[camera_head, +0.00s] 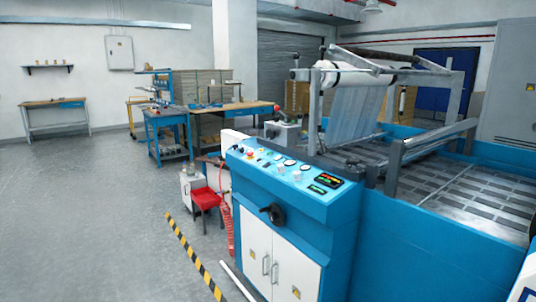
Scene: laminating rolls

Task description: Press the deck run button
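The blue control panel (285,190) is the slanted top of a blue and white cabinet in the middle of the view. Small coloured buttons, one of them a red button (250,154), sit at its left end. Round gauges (289,163) run along its back edge, and lit displays (328,180) are at its right. The labels are too small to read, so I cannot tell which one is the deck run button. My gripper is not in view.
A black handwheel (272,213) sticks out of the cabinet front. The laminating machine's deck (480,200) and roller frame stand behind and right. A red stool (206,197) stands left of the cabinet. Yellow-black floor tape (190,250) runs nearby. The grey floor (90,220) at left is clear.

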